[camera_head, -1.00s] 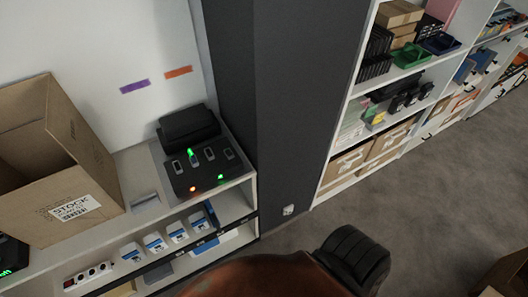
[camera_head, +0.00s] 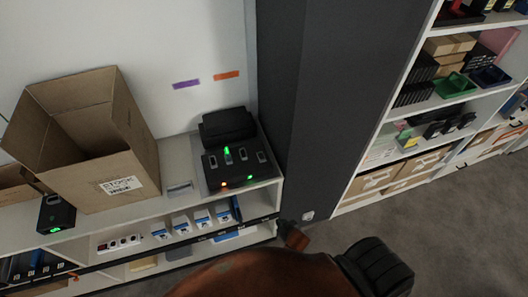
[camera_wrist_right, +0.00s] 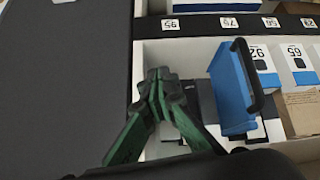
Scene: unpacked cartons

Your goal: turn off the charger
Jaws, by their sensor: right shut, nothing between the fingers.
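The charger (camera_head: 238,169) is a black unit with several slots on top of the white shelf, in the head view. A green light glows at one slot, and an orange and a green light show on its front edge. My right gripper (camera_head: 285,227) shows small and dark in the head view, below and right of the charger, apart from it. In the right wrist view its green fingers (camera_wrist_right: 158,76) are together and empty, in front of a lower shelf compartment. The charger is not recognisable in the wrist view. My left gripper is not in view.
An open cardboard box (camera_head: 95,150) stands left of the charger, with another black device (camera_head: 57,215) bearing a green light. A dark pillar (camera_head: 320,100) rises to the right. A blue item (camera_wrist_right: 232,90) with a black handle sits close beside the right fingers.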

